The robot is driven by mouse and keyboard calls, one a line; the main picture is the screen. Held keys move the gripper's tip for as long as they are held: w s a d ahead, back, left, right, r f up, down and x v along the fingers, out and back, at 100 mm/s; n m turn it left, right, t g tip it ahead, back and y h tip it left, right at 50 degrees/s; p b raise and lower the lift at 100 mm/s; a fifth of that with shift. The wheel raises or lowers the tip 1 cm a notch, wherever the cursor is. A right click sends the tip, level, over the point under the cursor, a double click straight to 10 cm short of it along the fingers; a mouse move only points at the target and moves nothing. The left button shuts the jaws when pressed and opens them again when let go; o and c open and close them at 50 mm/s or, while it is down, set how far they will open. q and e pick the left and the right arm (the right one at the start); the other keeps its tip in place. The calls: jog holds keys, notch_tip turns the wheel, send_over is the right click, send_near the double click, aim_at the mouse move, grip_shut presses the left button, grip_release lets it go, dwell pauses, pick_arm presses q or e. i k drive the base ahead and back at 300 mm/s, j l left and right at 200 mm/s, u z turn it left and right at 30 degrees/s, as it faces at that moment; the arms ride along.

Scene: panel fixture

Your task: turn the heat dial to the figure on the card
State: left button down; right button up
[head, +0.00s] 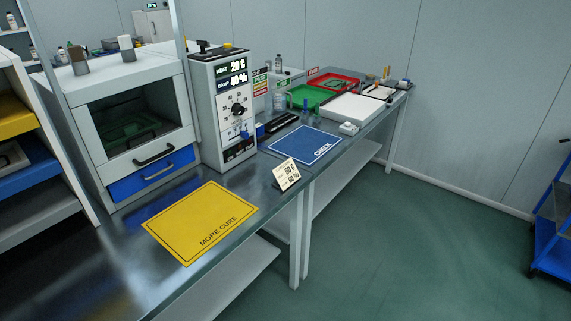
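The heat dial appears to be the black round knob (238,109) on the front of the grey control panel (208,115). Small marks surround it, too small to read. The panel's upper display (231,67) is labelled HEAT and seems to read 20 C. A second display (232,82) below it seems to read 40 %. A smaller blue knob (245,134) sits below the black one. The card (286,174) stands tilted on the bench; its upper line looks like 50 C and its lower line like 60 %. Neither of my grippers is in view.
A yellow MORE CURE mat (200,220) lies in front of the panel and a blue CHECK mat (303,145) to its right. A cabinet (85,130) with a dark window and blue drawer stands left. Green (316,95) and red trays (349,80) lie farther back.

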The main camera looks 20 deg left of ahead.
aim_at(237, 109)
jog(key=i+l+u, duration=0.15)
jog(key=u, duration=0.25)
jog(key=i+l+u, duration=0.2)
jog(key=u, duration=0.2)
